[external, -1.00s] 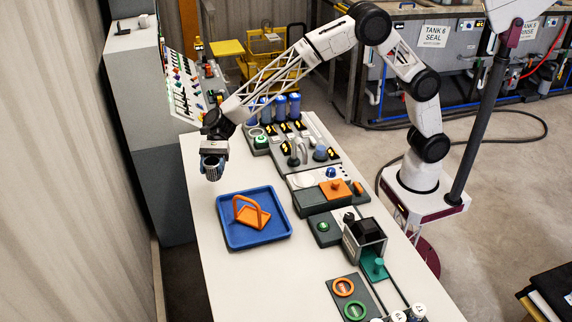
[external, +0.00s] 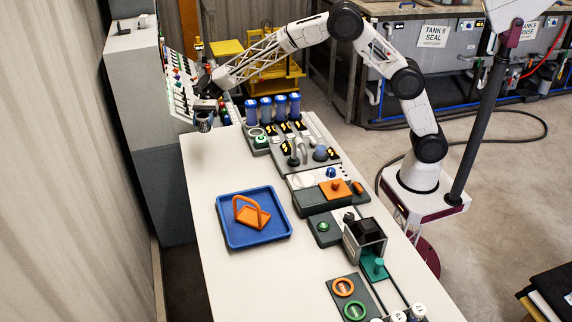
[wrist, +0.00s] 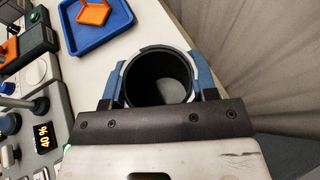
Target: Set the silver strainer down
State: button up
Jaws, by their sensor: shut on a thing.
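The silver strainer (external: 203,122) is a small cup-shaped thing at the far end of the white table. In the wrist view it is a round, dark-lined cup (wrist: 160,75) with a pale rim, seen from above. My gripper (external: 205,106) is shut on the strainer, with a blue finger on each side of it. The strainer hangs below my gripper near the table's far edge. I cannot tell how high its base is, as the underside is hidden.
A blue tray (external: 232,236) with an orange handled piece (external: 252,214) lies on the table (external: 200,165). Blue cylinders (external: 266,110) and control panels line the table's right side. A sloped button panel (external: 178,85) stands beyond the far end. The table between tray and far edge is clear.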

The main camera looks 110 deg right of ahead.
jog(key=s+d, duration=0.4)
jog(key=d, duration=0.8)
notch_tip(320, 180, down, 6)
jog(key=shift+w+r, duration=0.15)
jog(key=shift+r, duration=0.1)
jog(key=shift+f, duration=3.15)
jog(key=shift+f, duration=0.1)
jog(key=shift+f, duration=1.75)
jog(key=shift+f, duration=0.15)
